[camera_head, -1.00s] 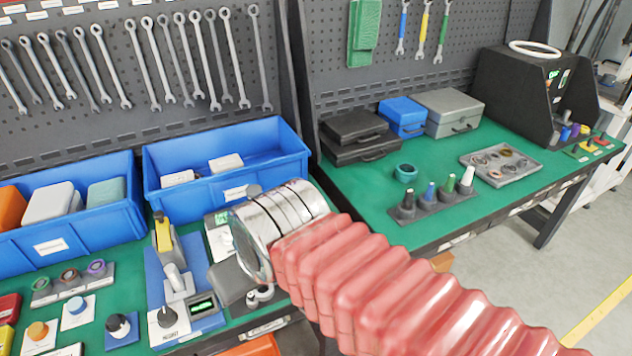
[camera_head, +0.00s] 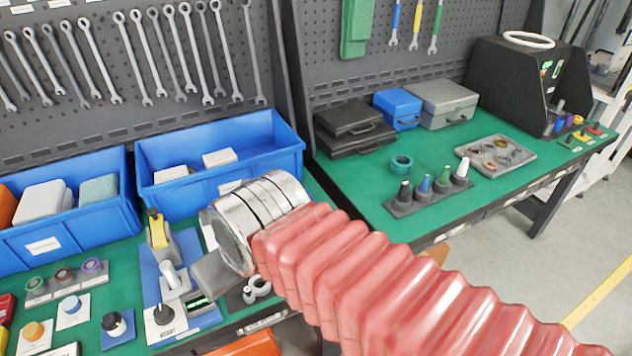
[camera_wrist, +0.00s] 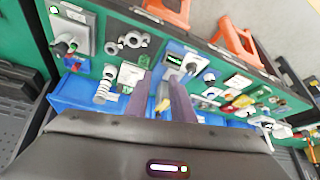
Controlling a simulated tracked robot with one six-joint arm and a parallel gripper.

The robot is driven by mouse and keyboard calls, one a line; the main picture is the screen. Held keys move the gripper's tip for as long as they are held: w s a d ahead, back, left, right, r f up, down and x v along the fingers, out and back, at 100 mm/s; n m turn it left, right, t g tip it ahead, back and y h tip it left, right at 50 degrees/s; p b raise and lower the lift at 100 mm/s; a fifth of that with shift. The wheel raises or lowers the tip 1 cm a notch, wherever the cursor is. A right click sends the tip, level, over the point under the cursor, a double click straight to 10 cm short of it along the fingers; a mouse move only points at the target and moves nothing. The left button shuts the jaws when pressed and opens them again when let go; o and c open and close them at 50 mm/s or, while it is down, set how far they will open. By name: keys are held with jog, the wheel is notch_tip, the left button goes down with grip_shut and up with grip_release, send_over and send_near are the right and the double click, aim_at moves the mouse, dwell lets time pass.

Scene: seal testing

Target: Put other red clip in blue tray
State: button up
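Two blue trays stand at the back of the left bench: the right one (camera_head: 285,165) holds pale blocks, the left one (camera_head: 90,235) holds several boxes. A small red item (camera_head: 595,130) lies at the far right bench end; I cannot tell whether it is a clip. Another red piece (camera_head: 8,306) sits at the left edge. Red pieces (camera_wrist: 243,101) also show in the wrist view. My gripper (camera_wrist: 162,85) has its two fingers apart above the left bench, with nothing visibly held between them. In the head view my ribbed red arm and metal wrist hide part of the bench.
A yellow-topped device (camera_head: 158,232) and a blue-based instrument stand close to my wrist. Ring holders and knob blocks sit at the left front. A bottle rack (camera_head: 430,197), teal ring (camera_head: 401,163) and grey parts tray (camera_head: 520,165) are on the right bench.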

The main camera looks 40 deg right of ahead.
jog(key=w+d+m+g, duration=0.1)
jog(key=w+d+m, duration=0.1)
jog(key=w+d, duration=0.85)
jog(key=d+f, duration=0.2)
jog(key=d, duration=0.8)
jog(key=w+d+f+m+g+h, duration=0.1)
jog(key=d+f, duration=0.2)
jog(key=d, duration=0.6)
jog(key=shift+w+d, duration=0.25)
jog(key=shift+d, duration=0.15)
jog(key=x, duration=1.3)
jog(key=shift+f, duration=0.45)
jog(key=shift+c, duration=0.5)
